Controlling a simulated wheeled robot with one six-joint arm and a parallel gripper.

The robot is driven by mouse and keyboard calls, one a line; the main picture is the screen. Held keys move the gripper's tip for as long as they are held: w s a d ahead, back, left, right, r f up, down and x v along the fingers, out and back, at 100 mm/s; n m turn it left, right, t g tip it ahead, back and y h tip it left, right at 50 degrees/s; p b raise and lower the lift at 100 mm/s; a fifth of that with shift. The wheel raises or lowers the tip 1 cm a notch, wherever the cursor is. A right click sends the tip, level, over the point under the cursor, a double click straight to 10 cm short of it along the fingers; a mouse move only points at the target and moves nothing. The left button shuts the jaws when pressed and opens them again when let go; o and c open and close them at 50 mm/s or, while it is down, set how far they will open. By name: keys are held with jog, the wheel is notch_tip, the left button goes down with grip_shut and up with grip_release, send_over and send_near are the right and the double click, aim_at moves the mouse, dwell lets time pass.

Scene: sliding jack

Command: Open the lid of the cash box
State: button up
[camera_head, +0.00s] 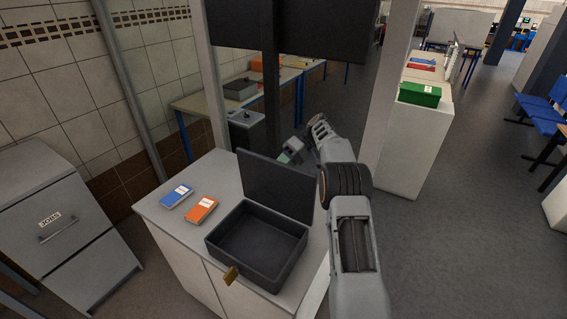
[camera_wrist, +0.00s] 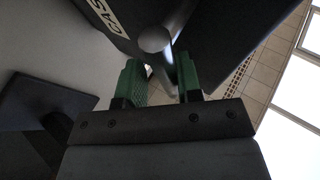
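The dark cash box (camera_head: 216,241) stands on the light counter, and its inside shows empty. Its lid (camera_head: 275,186) is raised, standing near upright and tilted slightly back. A brass key-like piece (camera_head: 231,275) is at the box's front. My gripper (camera_head: 290,156) is behind the lid, and the lid partly hides it in the head view. A grey rounded handle (camera_wrist: 155,40) lies at and between my green fingertips (camera_wrist: 160,78). The fingers stand apart, with a light gap beside the handle.
A blue box (camera_head: 176,196) and an orange box (camera_head: 201,209) lie on the counter (camera_head: 160,222) left of the cash box. A grey cabinet (camera_head: 60,235) stands at left. A pillar (camera_head: 385,90) and a white counter with a green box (camera_head: 420,94) are behind my arm.

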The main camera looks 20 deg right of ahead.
jog(key=shift+o, duration=0.8)
jog(key=shift+r, duration=0.15)
jog(key=shift+r, duration=0.15)
jog(key=r, duration=0.1)
jog(key=r+b, duration=0.1)
jog(key=r, duration=0.1)
jog(key=shift+s+r, duration=0.1)
jog(key=shift+s, duration=0.2)
jog(key=shift+s+a+r+b, duration=0.1)
jog(key=shift+s+r+b, duration=0.5)
jog(key=shift+s+r, duration=1.3)
jog(key=shift+s+a+r+b, duration=0.1)
jog(key=shift+s+r+b, duration=0.5)
jog(key=shift+s+r, duration=1.35)
jog(key=shift+s+a+r+b, duration=0.1)
jog(key=shift+s+r+b, duration=0.65)
jog(key=shift+s, duration=2.15)
jog(key=shift+a, duration=0.15)
